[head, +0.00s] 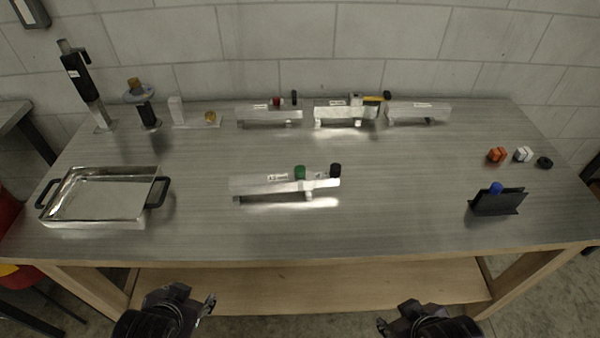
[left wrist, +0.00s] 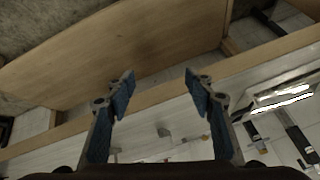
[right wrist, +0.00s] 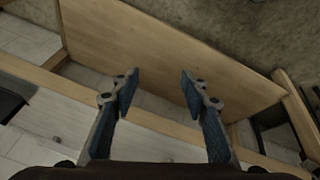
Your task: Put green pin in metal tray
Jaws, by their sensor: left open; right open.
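A green pin (head: 300,171) stands on an aluminium trailer block (head: 270,184) in the middle of the table, left of a black pin (head: 335,170). The metal tray (head: 100,220) is at the left of the table, with black handles, and looks empty. My left gripper (head: 200,302) is open and empty in front of the table's front edge, and its fingers show apart in the left wrist view (left wrist: 160,92). My right gripper (head: 396,318) is open and empty in front of the edge further right; its fingers also show apart in the right wrist view (right wrist: 160,88).
More trailers (head: 345,115) stand along the back. Tools and small fixtures (head: 147,112) are at the back left. A dark holder with a blue pin (head: 496,188), orange (head: 496,155), white and black pieces are at the right. The front middle of the table is clear.

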